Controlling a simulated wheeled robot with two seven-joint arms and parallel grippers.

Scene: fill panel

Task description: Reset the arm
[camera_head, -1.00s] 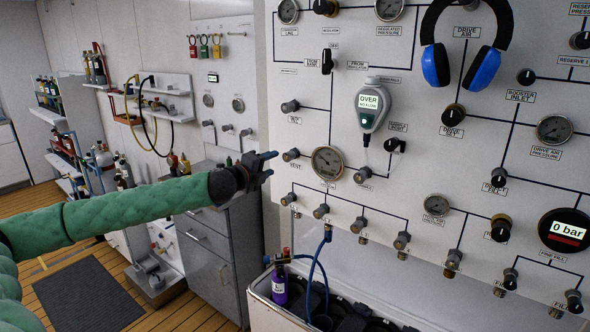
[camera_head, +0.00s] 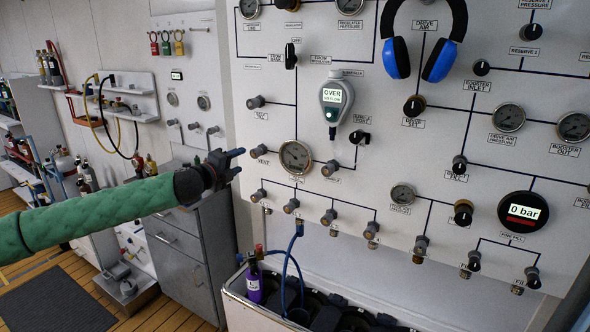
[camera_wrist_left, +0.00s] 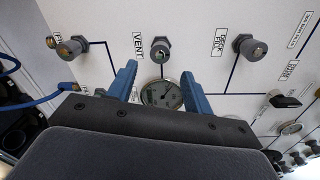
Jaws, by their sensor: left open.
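My left gripper (camera_head: 231,164) is on the green-sleeved arm that comes in from the left in the head view. It is open and empty, with its fingers pointing right toward the white fill panel (camera_head: 440,155). In the left wrist view its two blue fingers (camera_wrist_left: 158,85) stand apart with nothing between them. Beyond the fingers are the vent knob (camera_wrist_left: 160,50) and a round gauge (camera_wrist_left: 162,94). The gauge also shows in the head view (camera_head: 296,157), to the right of the fingertips. My right gripper is in neither view.
Blue and black headphones (camera_head: 440,62) hang on the panel. A white bin (camera_head: 235,300) below holds a purple cylinder (camera_head: 254,285) with a blue hose (camera_head: 290,262). A grey cabinet (camera_head: 195,265) stands behind my left arm. A dark mat (camera_head: 60,305) lies on the wooden floor.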

